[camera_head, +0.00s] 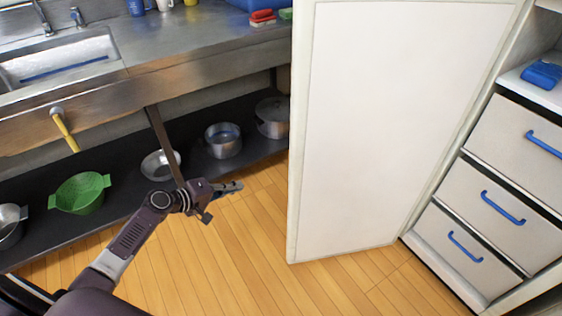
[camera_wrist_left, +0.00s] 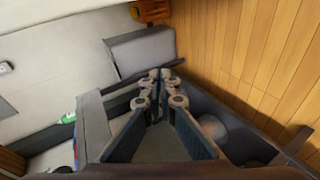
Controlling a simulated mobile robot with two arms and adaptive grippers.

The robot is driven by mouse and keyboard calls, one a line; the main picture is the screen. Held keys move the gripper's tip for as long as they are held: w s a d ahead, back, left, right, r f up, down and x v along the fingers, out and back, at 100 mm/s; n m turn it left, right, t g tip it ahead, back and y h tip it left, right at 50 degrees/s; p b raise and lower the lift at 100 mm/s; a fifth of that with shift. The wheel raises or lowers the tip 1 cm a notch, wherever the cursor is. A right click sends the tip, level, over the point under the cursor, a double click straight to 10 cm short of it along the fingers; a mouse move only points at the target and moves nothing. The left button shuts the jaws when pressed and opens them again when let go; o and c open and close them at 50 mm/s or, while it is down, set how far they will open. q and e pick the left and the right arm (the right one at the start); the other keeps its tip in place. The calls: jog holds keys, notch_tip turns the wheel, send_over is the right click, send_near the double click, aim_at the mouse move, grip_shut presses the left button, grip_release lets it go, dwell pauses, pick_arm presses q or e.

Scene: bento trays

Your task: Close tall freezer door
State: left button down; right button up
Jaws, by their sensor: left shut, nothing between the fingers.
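The tall white freezer door (camera_head: 385,120) stands swung open in the middle right of the head view, its free edge toward the left. Its hinge side meets the freezer at the right, where white drawers (camera_head: 490,205) with blue handles show. My left gripper (camera_head: 238,186) is shut and empty, above the wooden floor to the left of the door's free edge, and appears apart from it. Its closed fingers also show in the left wrist view (camera_wrist_left: 160,78). My right gripper is in neither view.
A steel counter (camera_head: 200,45) with a sink (camera_head: 62,60) runs along the left and back. Its dark lower shelf (camera_head: 115,210) holds a green colander (camera_head: 80,193) and several metal pots. The wooden floor (camera_head: 220,265) between shelf and door is clear.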

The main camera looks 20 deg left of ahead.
pick_arm(q)
jog(key=w+d+r+t+h+b, duration=0.1)
jog(key=d+r+h+b, duration=0.15)
jog(key=r, duration=0.65)
jog(key=w+d+r+t+h+b, duration=0.1)
jog(key=d+r+h+b, duration=0.2)
jog(key=r, duration=0.6)
jog(key=w+d, duration=0.4)
jog(key=d, duration=0.3)
jog(key=shift+d+m+h, duration=0.3)
jog(key=shift+m+h, duration=0.05)
jog(key=shift+m, duration=0.05)
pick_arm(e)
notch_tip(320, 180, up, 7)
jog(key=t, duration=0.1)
pick_arm(q)
jog(key=shift+r, duration=0.1)
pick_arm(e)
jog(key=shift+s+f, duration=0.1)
